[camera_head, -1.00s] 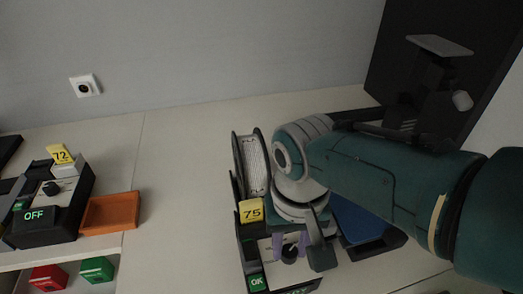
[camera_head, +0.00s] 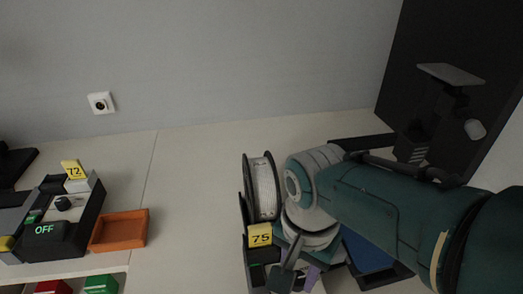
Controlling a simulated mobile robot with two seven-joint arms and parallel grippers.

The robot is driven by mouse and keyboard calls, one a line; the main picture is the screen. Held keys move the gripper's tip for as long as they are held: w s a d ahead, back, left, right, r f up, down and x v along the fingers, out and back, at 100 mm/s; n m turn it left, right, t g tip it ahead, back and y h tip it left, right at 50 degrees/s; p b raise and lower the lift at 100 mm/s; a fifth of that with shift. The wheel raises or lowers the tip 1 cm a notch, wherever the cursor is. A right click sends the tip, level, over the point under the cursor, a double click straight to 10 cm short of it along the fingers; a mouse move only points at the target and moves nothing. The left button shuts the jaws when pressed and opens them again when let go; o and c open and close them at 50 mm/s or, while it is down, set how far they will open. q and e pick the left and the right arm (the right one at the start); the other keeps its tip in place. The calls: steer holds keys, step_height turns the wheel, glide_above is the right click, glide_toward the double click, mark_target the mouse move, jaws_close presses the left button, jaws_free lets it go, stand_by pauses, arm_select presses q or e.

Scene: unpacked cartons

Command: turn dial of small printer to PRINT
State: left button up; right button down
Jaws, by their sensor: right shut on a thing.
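The printer (camera_head: 254,276) with yellow tag 75 (camera_head: 260,236) and a white spool (camera_head: 263,190) stands at the bottom centre of the head view. My right gripper (camera_head: 309,279) is over its front panel, with a purple finger partly showing. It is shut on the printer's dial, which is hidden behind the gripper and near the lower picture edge. The dial's pointer and the printer's lower display cannot be seen. My left gripper is not in view.
Another machine (camera_head: 72,237) with tag 72, a dark dial and a display reading OFF stands at the left. An orange tray (camera_head: 119,231) lies beside it. A blue-topped item (camera_head: 366,255) is under my right arm. The table between tray and printer is clear.

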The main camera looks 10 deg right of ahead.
mark_target(298, 278)
stand_by(0.4)
steer(key=c, duration=0.5)
jaws_free()
steer(key=shift+c, duration=0.2)
step_height(298, 278, up, 10)
steer(key=p, duration=0.6)
steer(key=shift+p, duration=0.3)
